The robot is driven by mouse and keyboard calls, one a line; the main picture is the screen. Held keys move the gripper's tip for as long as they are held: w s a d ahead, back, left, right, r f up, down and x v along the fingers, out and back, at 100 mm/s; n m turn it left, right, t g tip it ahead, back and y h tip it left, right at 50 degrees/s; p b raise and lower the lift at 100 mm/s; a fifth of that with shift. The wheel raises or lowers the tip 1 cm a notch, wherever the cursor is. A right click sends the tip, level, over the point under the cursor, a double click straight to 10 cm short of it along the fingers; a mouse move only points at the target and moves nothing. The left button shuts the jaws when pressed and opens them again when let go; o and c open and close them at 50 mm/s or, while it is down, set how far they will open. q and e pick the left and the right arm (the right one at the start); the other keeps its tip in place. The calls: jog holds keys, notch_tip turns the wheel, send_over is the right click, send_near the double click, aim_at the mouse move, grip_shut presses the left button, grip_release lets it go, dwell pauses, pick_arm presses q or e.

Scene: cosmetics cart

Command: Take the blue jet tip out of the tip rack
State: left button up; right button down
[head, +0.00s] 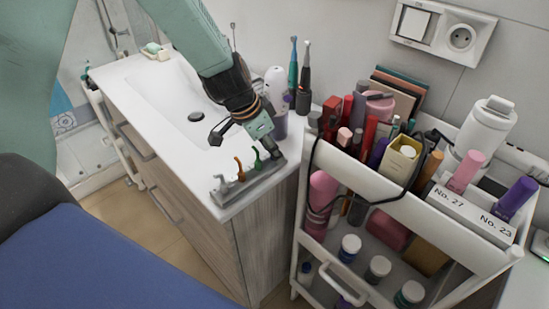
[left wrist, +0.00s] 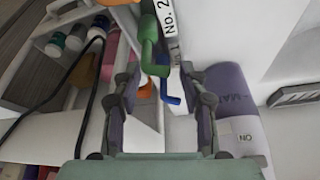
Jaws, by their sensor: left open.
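The grey tip rack (head: 240,188) lies at the front corner of the white sink counter. A white tip (head: 223,184), an orange tip (head: 239,170) and a green tip (head: 257,159) stand in it. My left gripper (head: 271,148) reaches down over its far right end, and the blue tip is hidden there. In the left wrist view, the blue jet tip (left wrist: 170,92) shows between the two spread fingers of my open left gripper (left wrist: 162,70). I cannot tell whether a finger touches it. The green tip (left wrist: 150,45) and an orange tip (left wrist: 146,88) show close beside it. My right gripper is out of view.
The crowded white cart (head: 375,185) is close on the right. The sink basin (head: 185,95) is to the left. A blue chair (head: 90,245) fills the lower left.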

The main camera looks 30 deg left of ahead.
pick_arm(q)
jog(key=shift+w+a+f, duration=0.2)
jog(key=shift+w+f, duration=0.1)
jog(key=shift+f, duration=0.25)
jog(key=shift+s+d+r, duration=0.1)
jog(key=shift+d+r, duration=0.05)
jog(key=shift+d, duration=0.05)
jog(key=shift+c, duration=1.1)
jog(key=shift+a, duration=0.1)
jog(key=c, duration=0.6)
